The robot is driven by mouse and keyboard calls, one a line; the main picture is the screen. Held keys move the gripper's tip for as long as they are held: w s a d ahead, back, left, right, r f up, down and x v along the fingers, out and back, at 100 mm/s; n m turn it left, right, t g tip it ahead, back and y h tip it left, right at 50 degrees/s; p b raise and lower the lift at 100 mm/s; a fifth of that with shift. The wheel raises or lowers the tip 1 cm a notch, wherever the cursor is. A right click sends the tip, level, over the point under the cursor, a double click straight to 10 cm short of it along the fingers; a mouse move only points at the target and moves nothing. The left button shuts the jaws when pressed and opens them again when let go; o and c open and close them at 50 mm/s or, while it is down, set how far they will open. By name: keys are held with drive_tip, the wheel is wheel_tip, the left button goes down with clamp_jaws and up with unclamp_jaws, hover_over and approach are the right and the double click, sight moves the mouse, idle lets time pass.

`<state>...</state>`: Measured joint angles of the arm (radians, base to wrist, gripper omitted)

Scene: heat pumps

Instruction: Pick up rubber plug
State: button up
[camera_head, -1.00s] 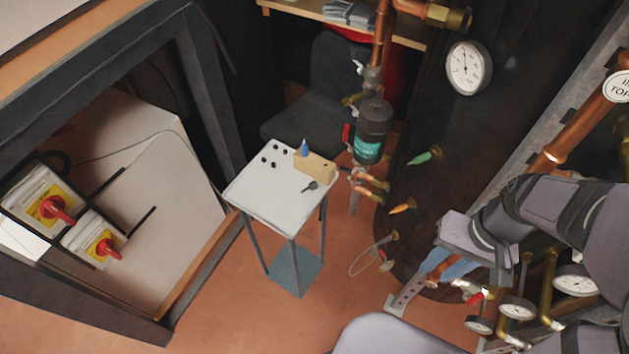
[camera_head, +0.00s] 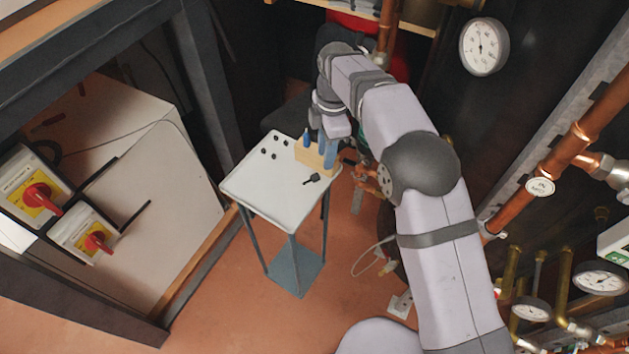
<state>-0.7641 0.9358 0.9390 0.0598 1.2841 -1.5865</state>
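Several small black pieces (camera_head: 274,156), which look like rubber plugs, lie on the left rear part of the small white table (camera_head: 268,190). A larger black piece with a thin stem (camera_head: 312,180) lies alone near the table's right front side. Nothing is visibly held.
A dark frame post (camera_head: 205,100) stands to the left. The table's front half is clear.

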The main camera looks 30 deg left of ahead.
sight(315, 175)
drive_tip(key=a+f+n, duration=0.2)
drive_tip(key=a+n, duration=0.1)
drive_tip(key=shift+s+t, duration=0.15)
drive_tip(key=shift+t, duration=0.15)
drive_tip(key=shift+s+d+f+p, duration=0.1)
drive_tip(key=shift+f+p, duration=0.25)
drive_tip(key=shift+f, duration=1.5)
drive_tip(key=shift+s+f+p, duration=0.1)
drive_tip(key=shift+f+p, duration=0.25)
drive_tip(key=shift+f, duration=1.45)
clamp_jaws()
